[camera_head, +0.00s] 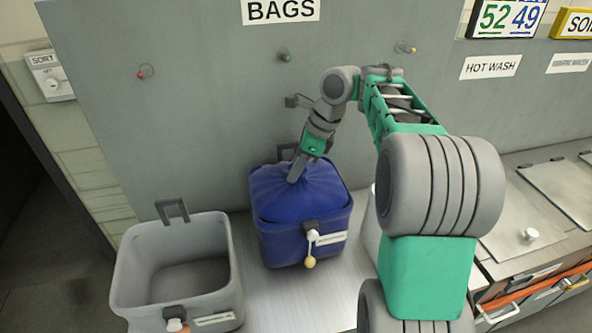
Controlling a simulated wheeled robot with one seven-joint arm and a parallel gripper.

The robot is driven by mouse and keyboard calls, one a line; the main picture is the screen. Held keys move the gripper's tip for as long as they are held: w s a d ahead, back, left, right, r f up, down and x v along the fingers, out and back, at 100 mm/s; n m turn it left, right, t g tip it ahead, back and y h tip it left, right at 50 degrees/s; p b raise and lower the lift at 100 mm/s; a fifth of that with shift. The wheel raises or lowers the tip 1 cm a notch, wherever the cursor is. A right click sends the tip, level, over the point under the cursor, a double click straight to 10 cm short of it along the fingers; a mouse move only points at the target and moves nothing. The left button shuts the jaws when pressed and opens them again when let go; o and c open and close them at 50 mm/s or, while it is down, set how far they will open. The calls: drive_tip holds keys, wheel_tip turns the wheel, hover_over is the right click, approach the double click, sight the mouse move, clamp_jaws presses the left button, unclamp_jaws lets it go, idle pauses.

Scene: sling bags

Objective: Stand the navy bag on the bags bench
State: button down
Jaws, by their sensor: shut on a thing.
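The navy bag (300,215) is bulging and blue, with a rounded top, a dark front clasp, a white tag and a small yellow toggle. It is upright at the bags bench (290,296), below the BAGS sign (281,11). Whether its base touches the bench surface cannot be told from this angle. My gripper (299,170) reaches down from above and is shut on the top of the navy bag. The fingertips are partly sunk into the fabric and hard to see.
An open, empty grey bin (178,268) stands left of the navy bag. A pale object (372,222) to the right is mostly hidden by my arm. Coloured pegs (284,56) stick out of the wall behind. Bare bench shows in front of the bag.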

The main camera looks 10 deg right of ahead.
drive_tip(key=c, duration=1.1)
unclamp_jaws()
drive_tip(key=shift+f, duration=0.1)
drive_tip(key=p+v, duration=0.7)
drive_tip(key=v, duration=0.5)
drive_tip(key=s+a+r+n+t, duration=0.1)
drive_tip(key=s+a+r+n, duration=0.1)
drive_tip(key=a+n, duration=0.3)
drive_tip(key=s+f+n+t+h, duration=0.1)
drive_tip(key=s+f+n+h, duration=0.1)
drive_tip(key=s+n, duration=0.6)
drive_tip(key=s+f+n+t+h, duration=0.1)
drive_tip(key=s+f+n+h, duration=0.1)
drive_tip(key=s+f+n, duration=0.3)
drive_tip(key=s+d+n, duration=0.1)
drive_tip(key=s+n, duration=0.2)
drive_tip(key=n, duration=0.1)
drive_tip(key=shift+f, duration=0.35)
